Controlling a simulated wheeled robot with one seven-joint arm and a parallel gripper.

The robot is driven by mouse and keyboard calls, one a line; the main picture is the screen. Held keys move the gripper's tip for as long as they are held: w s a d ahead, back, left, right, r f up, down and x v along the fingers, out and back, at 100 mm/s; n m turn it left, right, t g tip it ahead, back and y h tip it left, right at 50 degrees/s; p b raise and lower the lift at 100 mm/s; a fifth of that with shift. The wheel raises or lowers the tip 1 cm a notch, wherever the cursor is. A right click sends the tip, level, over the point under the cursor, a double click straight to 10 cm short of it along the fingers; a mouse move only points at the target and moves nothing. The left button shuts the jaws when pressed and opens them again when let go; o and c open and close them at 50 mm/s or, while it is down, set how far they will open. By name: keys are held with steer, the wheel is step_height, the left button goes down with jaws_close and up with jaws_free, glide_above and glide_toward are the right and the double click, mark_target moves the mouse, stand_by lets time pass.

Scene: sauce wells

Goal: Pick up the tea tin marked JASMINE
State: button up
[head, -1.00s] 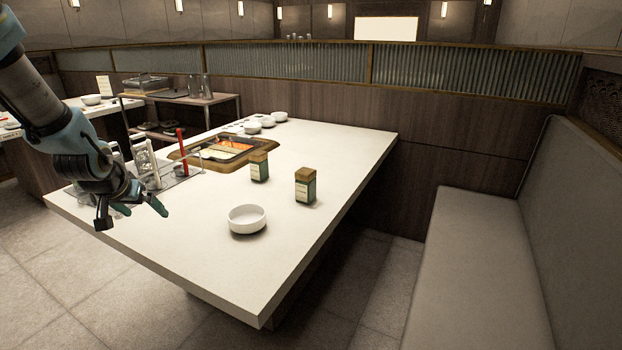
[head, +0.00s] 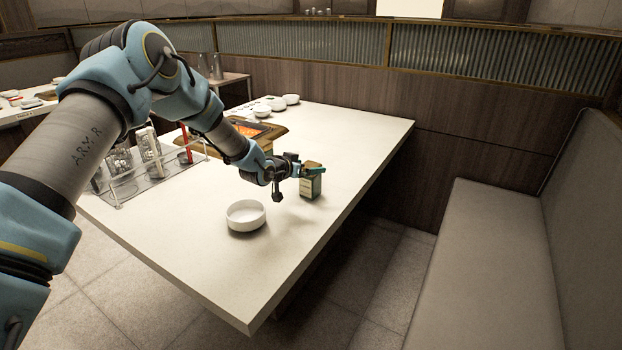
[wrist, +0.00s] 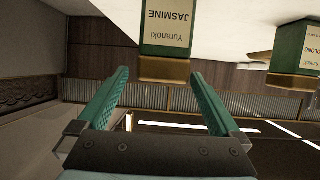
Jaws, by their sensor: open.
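The JASMINE tea tin (head: 311,188) is green with a pale label and a gold-brown lid, and stands upright on the white table. In the wrist view the picture is upside down, and the JASMINE tin (wrist: 168,28) shows at top centre with its label readable. My gripper (head: 306,168) is open and empty at the height of the tin's lid. In the wrist view my gripper's fingertips (wrist: 160,76) lie on either side of the lid; I cannot tell whether the lid is between them or just beyond. A second tin, OOLONG (wrist: 294,47), shows at the right of the wrist view.
A white bowl (head: 246,216) stands on the table (head: 210,262) in front of my gripper. A rack (head: 128,186) with glasses and a red item is at the left. Several small bowls are at the back. My arm hides most of the OOLONG tin. A bench (head: 490,270) is at the right.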

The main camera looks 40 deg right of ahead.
steer(key=shift+p+x, duration=1.25)
steer(key=shift+x, duration=1.4)
steer(key=shift+w+f, duration=0.1)
steer(key=shift+f, duration=0.05)
steer(key=c, duration=1.5)
